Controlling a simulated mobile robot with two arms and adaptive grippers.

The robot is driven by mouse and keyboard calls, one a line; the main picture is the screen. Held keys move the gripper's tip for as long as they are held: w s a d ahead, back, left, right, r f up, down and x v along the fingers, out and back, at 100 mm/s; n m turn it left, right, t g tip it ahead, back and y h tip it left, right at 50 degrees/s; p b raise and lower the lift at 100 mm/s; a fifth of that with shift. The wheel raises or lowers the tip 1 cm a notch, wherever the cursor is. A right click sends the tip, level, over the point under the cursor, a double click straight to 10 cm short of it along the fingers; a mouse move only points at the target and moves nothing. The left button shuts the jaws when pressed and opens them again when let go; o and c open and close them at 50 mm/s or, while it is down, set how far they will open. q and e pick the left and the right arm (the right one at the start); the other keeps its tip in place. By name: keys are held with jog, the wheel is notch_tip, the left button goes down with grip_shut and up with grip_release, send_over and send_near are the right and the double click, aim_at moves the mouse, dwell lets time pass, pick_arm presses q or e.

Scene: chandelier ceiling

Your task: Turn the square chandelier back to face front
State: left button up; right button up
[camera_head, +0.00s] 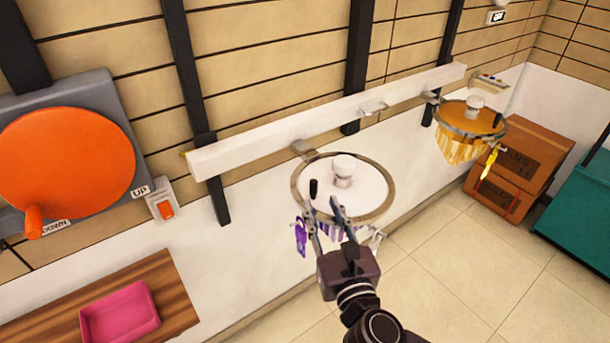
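Two chandeliers hang from a white rail. The nearer one (371,183) has a metal ring, a white disc with a white knob, a black peg (313,188) and purple crystals below. The farther one (456,117) has an amber top, yellow crystals and a similar black peg. I cannot tell for certain which is the square one. My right gripper (323,208) is at the near-left edge of the nearer chandelier, its fingers apart, close to the black peg. I cannot tell whether they touch it. The fingers hide part of the ring and crystals. My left gripper is out of view.
The white rail (260,131) runs along the wall. An orange crank wheel (66,165) with UP and DOWN labels is at left. A pink tray (120,314) lies on a wooden shelf. Cardboard boxes (535,150) and a teal bin (585,205) stand right. Floor is clear.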

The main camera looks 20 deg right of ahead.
aim_at(315, 188)
jog(key=w, duration=0.3)
jog(key=shift+d+r+p, duration=0.15)
jog(key=shift+p, duration=0.25)
jog(key=w+p, duration=0.1)
jog(key=w, duration=0.3)
jog(key=shift+w, duration=0.4)
jog(key=shift+w+f, duration=0.15)
jog(key=shift+f, duration=0.05)
jog(key=shift+r, duration=0.1)
jog(key=c, duration=0.7)
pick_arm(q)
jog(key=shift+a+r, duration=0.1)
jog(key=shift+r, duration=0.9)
pick_arm(e)
grip_shut()
